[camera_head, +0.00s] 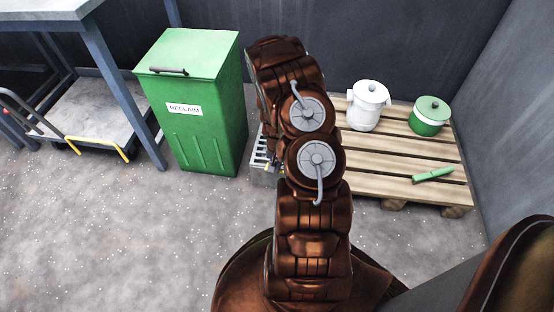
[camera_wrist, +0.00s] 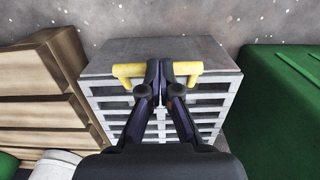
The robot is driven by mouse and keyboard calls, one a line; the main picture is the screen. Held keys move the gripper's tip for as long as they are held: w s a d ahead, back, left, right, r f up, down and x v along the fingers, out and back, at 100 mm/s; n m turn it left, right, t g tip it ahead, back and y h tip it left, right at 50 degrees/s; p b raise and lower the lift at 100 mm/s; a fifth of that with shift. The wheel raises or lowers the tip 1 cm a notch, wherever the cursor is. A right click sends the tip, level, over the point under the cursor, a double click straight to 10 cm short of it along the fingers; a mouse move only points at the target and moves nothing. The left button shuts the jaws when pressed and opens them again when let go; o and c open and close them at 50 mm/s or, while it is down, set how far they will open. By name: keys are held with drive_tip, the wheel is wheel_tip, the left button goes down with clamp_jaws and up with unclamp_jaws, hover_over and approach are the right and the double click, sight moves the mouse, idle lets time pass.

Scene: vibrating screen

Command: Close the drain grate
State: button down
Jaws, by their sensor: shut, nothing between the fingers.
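In the wrist view a grey box with a slatted grate (camera_wrist: 212,102) fills the middle, below a plain grey top surface. A yellow bar handle (camera_wrist: 128,72) runs across the upper part of the grate. My gripper (camera_wrist: 166,68) is shut and empty, its fingertips overlapping the middle of the handle in the picture. I cannot tell whether they touch it. In the head view part of the slatted grate (camera_head: 261,152) shows between the bin and my arm. My arm hides the rest of it, and the gripper is not clear there.
A green bin labelled RECLAIM (camera_head: 205,130) stands left of the grate. A wooden pallet (camera_head: 390,150) on the right holds a white pot (camera_head: 368,108), a green pot (camera_head: 430,118) and a green tool (camera_head: 433,175). A steel table (camera_head: 98,60) stands far left. The floor in front is clear.

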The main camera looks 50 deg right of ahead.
drive_tip(key=shift+s+a+f, duration=0.1)
drive_tip(key=shift+s+f, duration=0.05)
drive_tip(key=shift+f, duration=0.25)
drive_tip(key=shift+a, duration=0.1)
wheel_tip(320, 180, up, 14)
drive_tip(key=s+a+p, duration=0.1)
drive_tip(key=a+p, duration=0.1)
drive_tip(key=p, duration=0.2)
drive_tip(key=shift+s+r, duration=0.15)
drive_tip(key=shift+p, duration=0.3)
